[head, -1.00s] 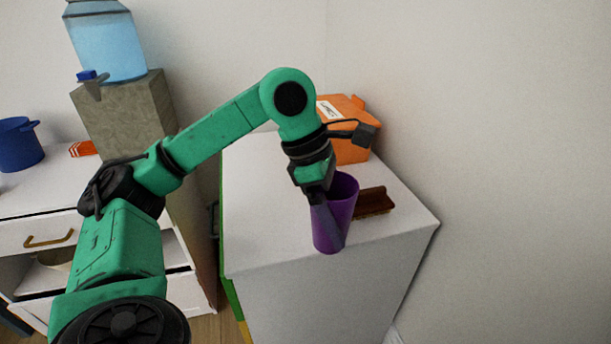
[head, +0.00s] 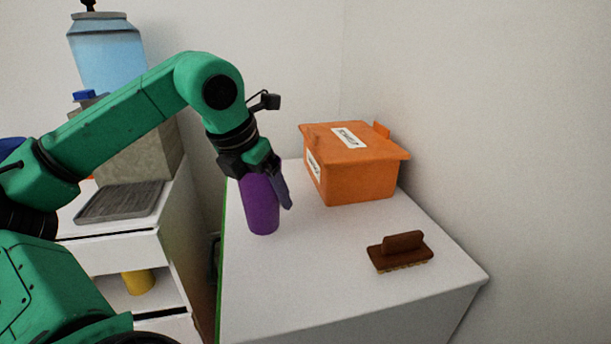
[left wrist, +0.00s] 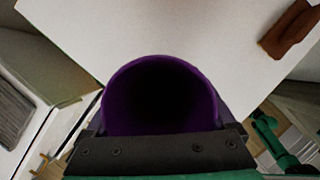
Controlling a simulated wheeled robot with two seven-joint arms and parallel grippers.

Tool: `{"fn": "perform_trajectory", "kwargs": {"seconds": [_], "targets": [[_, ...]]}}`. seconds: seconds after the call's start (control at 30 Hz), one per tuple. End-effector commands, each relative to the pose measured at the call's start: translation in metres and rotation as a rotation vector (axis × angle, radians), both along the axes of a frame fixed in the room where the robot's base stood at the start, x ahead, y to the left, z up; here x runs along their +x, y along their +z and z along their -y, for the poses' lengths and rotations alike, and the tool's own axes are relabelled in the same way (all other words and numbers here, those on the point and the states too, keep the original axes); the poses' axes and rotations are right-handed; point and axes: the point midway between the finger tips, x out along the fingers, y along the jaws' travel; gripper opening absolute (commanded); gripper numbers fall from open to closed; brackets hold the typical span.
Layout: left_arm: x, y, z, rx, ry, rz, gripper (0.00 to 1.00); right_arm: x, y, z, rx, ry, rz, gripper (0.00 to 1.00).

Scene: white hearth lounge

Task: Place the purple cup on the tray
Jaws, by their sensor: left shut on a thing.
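The purple cup (head: 262,205) is upright in the head view, over the left part of the white cabinet top. My left gripper (head: 275,188) is shut on its upper part. Whether the cup touches the top or hangs just above it, I cannot tell. In the left wrist view the cup's open mouth (left wrist: 160,97) faces the camera between the fingers, dark inside. A grey ridged tray (head: 118,202) lies on the lower white unit at the left, below my arm.
An orange lidded box (head: 352,172) stands at the back of the white cabinet top (head: 330,260). A brown brush (head: 400,250) lies near its right edge. A stone block (head: 150,145) under a blue water dispenser (head: 108,55) stands behind the tray. A gap separates the two units.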

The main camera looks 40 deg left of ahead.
Motion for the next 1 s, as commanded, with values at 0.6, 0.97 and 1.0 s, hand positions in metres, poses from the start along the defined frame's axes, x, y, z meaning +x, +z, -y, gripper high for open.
{"fn": "perform_trajectory", "kwargs": {"seconds": [0.6, 0.97, 1.0], "targets": [[0.114, -0.019, -0.022, 0.002, 0.0, -0.005, 0.33, -0.031, 0.066, 0.006, -0.002, 0.015, -0.004, 0.5], [0.114, -0.037, -0.021, 0.0, -0.001, 0.001, 0.33, -0.031, 0.064, 0.006, -0.002, 0.015, -0.004, 0.5], [0.114, -0.038, -0.021, -0.001, -0.001, 0.0, 0.33, -0.031, 0.062, 0.006, -0.002, 0.015, -0.004, 0.5]]}}
